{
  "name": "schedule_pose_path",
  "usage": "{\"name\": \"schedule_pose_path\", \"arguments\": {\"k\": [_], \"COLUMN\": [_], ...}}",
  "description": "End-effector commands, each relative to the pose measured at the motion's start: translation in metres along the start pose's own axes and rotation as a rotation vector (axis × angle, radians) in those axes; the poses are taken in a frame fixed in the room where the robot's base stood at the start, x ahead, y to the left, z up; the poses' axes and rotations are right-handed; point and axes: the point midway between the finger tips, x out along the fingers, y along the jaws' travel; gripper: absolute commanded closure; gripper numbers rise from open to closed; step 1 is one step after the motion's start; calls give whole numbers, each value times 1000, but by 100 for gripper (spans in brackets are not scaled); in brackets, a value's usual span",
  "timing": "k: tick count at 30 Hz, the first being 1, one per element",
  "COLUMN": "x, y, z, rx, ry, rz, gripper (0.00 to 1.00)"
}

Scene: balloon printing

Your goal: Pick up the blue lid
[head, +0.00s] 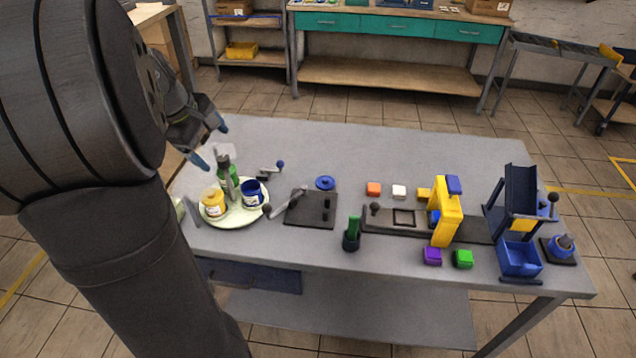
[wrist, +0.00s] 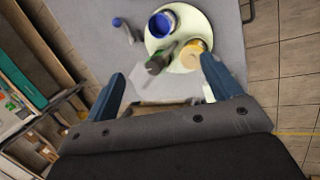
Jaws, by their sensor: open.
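The blue lid (head: 325,183) lies flat on the grey table, right of the round plate and just behind a dark square board. It has a small knob on top. I cannot make it out in the wrist view. My gripper (head: 209,144) is open and empty, raised above the table's left side, behind and left of the plate. In the wrist view my gripper (wrist: 160,82) shows its two blue fingers spread wide, with nothing between them.
The pale plate (head: 236,216) carries a blue cup (head: 252,193), a yellow jar (head: 213,203) and a green bottle (head: 224,170). A crank with a blue knob (head: 280,164) stands near the lid. The black board (head: 311,211) bears a lever. The table's back middle is clear.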

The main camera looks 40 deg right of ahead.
Motion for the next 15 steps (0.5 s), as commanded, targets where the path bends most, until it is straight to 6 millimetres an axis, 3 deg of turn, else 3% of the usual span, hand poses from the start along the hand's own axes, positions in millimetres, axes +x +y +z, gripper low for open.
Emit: {"name": "schedule_pose_path", "arguments": {"k": [5, 9, 15], "x": [52, 96, 143], "y": [42, 76, 108], "z": [40, 83, 141], "rx": [478, 927, 1441], "ry": [22, 44, 71], "rz": [-29, -46, -55], "gripper": [17, 17, 17]}}
